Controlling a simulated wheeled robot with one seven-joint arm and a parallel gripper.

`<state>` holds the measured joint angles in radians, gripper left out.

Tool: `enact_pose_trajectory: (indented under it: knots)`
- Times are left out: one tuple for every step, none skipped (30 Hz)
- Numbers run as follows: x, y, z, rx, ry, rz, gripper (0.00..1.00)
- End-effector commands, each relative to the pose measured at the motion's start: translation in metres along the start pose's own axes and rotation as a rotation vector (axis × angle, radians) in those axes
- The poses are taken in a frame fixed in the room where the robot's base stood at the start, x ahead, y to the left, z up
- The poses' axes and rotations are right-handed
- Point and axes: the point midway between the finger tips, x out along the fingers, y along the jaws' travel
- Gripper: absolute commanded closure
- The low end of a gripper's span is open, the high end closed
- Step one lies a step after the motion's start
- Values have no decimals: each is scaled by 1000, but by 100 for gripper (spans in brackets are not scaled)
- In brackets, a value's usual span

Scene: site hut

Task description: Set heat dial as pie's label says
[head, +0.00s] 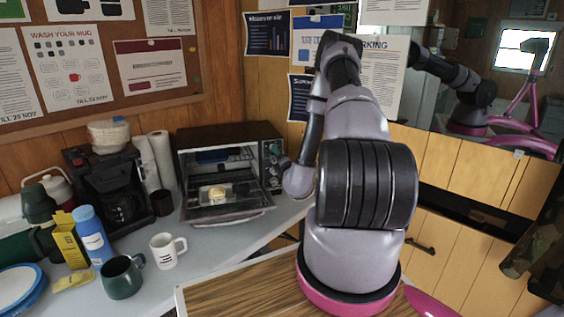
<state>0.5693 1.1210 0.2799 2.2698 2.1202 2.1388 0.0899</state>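A toaster oven (235,132) stands on the counter with its glass door (232,213) folded down. A small pale item with a yellow top (218,192), apparently the pie, is in the open oven, near the front. Any label on it is too small to read. The oven's control panel (271,149) is on its right side and carries dark round dials; their markings and settings cannot be read. My arm reaches up and then down to the oven's right. The dark end of it, my gripper (284,162), is close beside the panel; its fingers cannot be made out, nor whether it touches a dial.
A coffee maker (108,185) and paper rolls (162,158) stand left of the oven. A white mug (167,250), a green mug (122,277), a blue bottle (93,235) and a yellow box (70,240) stand in front. Some counter is free before the oven door.

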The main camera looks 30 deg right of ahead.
Motion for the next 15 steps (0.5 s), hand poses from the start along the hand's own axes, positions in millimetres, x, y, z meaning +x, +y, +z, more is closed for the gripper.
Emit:
enact_pose_trajectory:
  knots:
    - [-12, -1, -1, 2, 3, -4, 34]
    - [-18, -1, -1, 1, 2, -4, 34]
    - [-26, -1, -1, 1, 3, -4, 34]
    - [-31, -1, -1, 1, 2, -4, 34]
    - [-37, -1, -1, 3, 2, -5, 34]
    - [-42, -1, 0, 3, 1, -4, 34]
    - [-46, -1, -1, 1, 2, -3, 34]
    - [-50, -1, -1, 2, 2, -2, 34]
    - [-54, -1, 0, 0, 0, -2, 34]
    - [-56, -1, 0, 1, 1, -2, 34]
    - [-58, 0, 0, 1, 0, -2, 34]
    - [-60, -1, 0, 0, 0, -2, 34]
    - [-61, 0, 0, 0, 0, -2, 34]
    - [-62, 0, 0, 1, 0, -2, 34]
    - [-62, 0, 0, 1, 0, -2, 34]
